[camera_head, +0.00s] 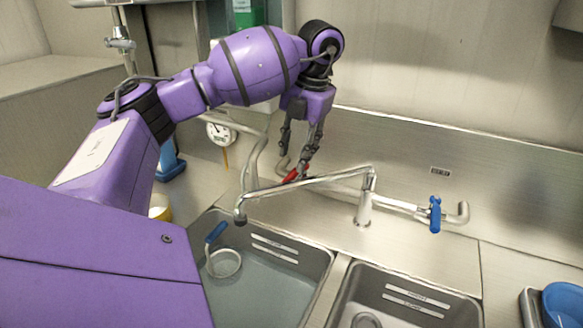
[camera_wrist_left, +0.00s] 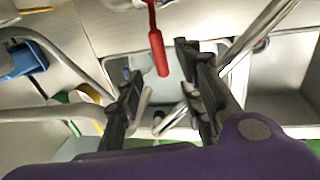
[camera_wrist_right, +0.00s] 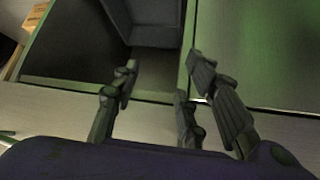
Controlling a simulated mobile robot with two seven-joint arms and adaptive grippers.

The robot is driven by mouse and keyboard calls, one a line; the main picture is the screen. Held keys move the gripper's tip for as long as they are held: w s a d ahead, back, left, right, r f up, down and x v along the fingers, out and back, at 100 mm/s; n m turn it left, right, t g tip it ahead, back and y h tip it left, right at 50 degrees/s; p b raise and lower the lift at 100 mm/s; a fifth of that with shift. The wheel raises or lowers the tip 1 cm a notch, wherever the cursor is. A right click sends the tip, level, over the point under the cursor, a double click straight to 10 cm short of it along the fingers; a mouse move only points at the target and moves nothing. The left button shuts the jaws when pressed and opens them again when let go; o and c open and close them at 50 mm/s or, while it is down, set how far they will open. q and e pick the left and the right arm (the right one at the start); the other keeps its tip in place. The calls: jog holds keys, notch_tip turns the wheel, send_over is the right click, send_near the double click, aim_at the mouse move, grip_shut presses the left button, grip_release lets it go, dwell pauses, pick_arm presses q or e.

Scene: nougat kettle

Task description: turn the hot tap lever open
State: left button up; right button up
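The red hot tap lever (camera_head: 294,174) is at the left end of the tap's pipe behind the sink, partly hidden by my left gripper. The left wrist view shows the red lever (camera_wrist_left: 158,55) pointing into the space between the fingertips, with a gap on both sides. My left gripper (camera_head: 296,158) is open and points down right over the lever; I cannot see any contact. The tap's blue lever (camera_head: 435,214) is at the right end of the pipe. My right gripper (camera_wrist_right: 163,80) is open and empty in the right wrist view, away from the tap.
The tap's long spout (camera_head: 300,185) reaches left over the left basin close to my left gripper. A strainer with a blue handle (camera_head: 222,262) is in that basin. A dial gauge (camera_head: 218,132) is at the left. A blue bowl (camera_head: 568,300) stands at the right.

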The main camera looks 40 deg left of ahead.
aim_at(290, 176)
pick_arm(q)
jog(key=f, duration=0.4)
jog(key=a+f, duration=0.1)
jog(key=f, duration=0.1)
jog(key=shift+s+f+p, duration=0.15)
jog(key=shift+s+p, duration=0.1)
jog(key=shift+p, duration=0.05)
grip_shut()
